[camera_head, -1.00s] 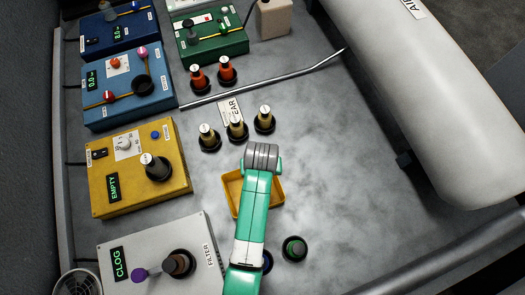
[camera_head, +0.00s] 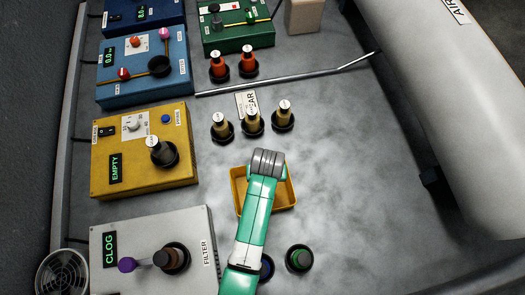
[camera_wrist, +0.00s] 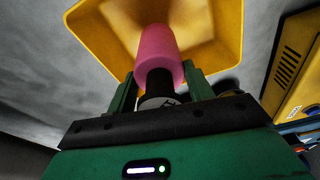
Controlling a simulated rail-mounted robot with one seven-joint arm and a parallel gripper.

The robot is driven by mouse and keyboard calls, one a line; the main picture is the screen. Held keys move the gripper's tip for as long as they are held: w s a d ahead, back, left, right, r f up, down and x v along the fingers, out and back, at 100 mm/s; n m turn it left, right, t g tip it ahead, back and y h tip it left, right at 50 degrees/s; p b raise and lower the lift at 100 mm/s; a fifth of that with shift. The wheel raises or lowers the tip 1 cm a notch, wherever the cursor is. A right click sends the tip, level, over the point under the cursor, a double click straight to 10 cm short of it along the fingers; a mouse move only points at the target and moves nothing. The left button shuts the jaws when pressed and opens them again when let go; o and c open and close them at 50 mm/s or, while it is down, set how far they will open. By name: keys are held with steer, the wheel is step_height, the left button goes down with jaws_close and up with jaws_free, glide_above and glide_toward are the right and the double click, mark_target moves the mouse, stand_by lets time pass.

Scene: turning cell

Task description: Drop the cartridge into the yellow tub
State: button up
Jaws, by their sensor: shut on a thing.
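The yellow tub (camera_head: 284,197) sits on the grey bench in the head view, partly hidden behind my green arm. In the wrist view the tub (camera_wrist: 225,45) fills the top middle, with its open inside facing the camera. My gripper (camera_wrist: 160,85) is shut on a cartridge (camera_wrist: 158,50) with a pink body and a dark, white-capped end. The pink end points toward the tub's inside and overlaps it in the picture; I cannot tell how far apart they are. In the head view the fingers and the cartridge are hidden by my arm.
A yellow box (camera_head: 145,178) reading EMPTY and a grey box (camera_head: 150,225) reading CLOG stand at left. Several pale cartridges (camera_head: 253,120) stand in black holders behind the tub. A green-topped holder (camera_head: 299,258) stands in front of it. A metal rod (camera_head: 290,82) lies beyond. The bench right of the tub is clear.

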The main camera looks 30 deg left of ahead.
steer(key=o, duration=1.3)
steer(key=r, duration=0.2)
steer(key=r+p, duration=0.1)
steer(key=r, duration=0.2)
steer(key=s+r+p, duration=0.1)
steer(key=r, duration=0.2)
steer(key=shift+d, duration=0.3)
steer(key=shift+f, duration=0.1)
